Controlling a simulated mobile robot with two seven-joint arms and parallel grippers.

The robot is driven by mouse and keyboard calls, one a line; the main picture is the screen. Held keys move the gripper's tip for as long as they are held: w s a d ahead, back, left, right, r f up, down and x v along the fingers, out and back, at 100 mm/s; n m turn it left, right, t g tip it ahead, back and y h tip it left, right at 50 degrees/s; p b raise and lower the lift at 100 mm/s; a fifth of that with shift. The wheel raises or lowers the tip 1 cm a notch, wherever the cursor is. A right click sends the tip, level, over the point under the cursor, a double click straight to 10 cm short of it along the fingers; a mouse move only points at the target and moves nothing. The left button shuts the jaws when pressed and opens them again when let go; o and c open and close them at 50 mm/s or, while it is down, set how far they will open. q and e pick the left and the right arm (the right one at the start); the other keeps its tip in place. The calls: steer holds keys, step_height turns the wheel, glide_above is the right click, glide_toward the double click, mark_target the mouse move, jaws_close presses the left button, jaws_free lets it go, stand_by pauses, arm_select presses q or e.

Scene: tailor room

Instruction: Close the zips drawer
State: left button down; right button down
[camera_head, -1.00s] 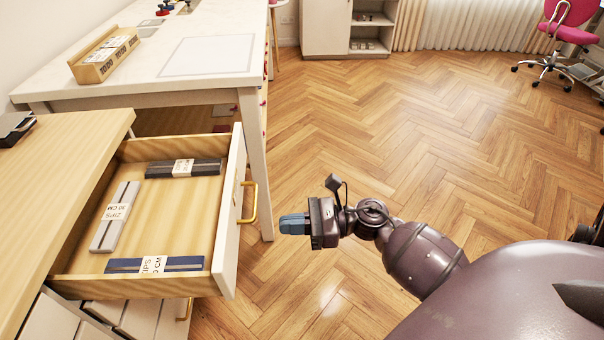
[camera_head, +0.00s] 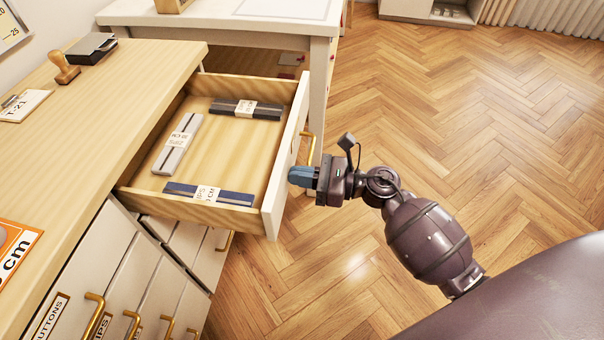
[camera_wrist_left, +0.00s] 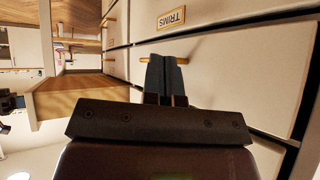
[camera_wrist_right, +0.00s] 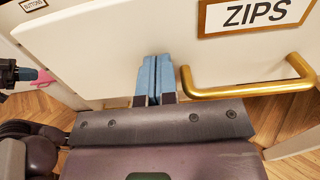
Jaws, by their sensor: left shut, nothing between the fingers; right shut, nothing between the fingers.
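The zips drawer (camera_head: 225,150) is pulled out of the wooden-topped cabinet in the head view, with several banded zip packs inside. Its white front carries a brass handle (camera_head: 311,148) and, in the right wrist view, a ZIPS label (camera_wrist_right: 257,14). My right gripper (camera_head: 292,176) is shut and empty, its blue fingertips at the drawer front beside the handle. In the right wrist view the fingertips (camera_wrist_right: 154,60) overlap the white front, left of the handle; contact is hard to tell.
The cabinet top (camera_head: 110,90) holds a stamp (camera_head: 64,70), a black box (camera_head: 90,48) and a tag card (camera_head: 22,105). Shut drawers (camera_head: 120,270) lie below it. A white table (camera_head: 230,18) stands behind the open drawer. The wooden floor (camera_head: 460,110) at right is clear.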

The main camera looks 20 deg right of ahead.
steer(key=b, duration=0.2)
glide_toward(173, 165)
steer(key=w+a+r, duration=0.2)
steer(key=a, duration=0.1)
steer(key=shift+a+r, duration=0.25)
steer(key=x, duration=0.5)
steer(key=shift+w+a, duration=0.2)
steer(key=shift+a, duration=0.05)
arm_select(q)
steer(key=shift+w+d+f+m, duration=0.1)
steer(key=shift+w+d+m, duration=0.3)
arm_select(e)
steer(key=shift+w+a+r, duration=0.1)
steer(key=shift+r, duration=0.2)
steer(key=shift+r, duration=0.2)
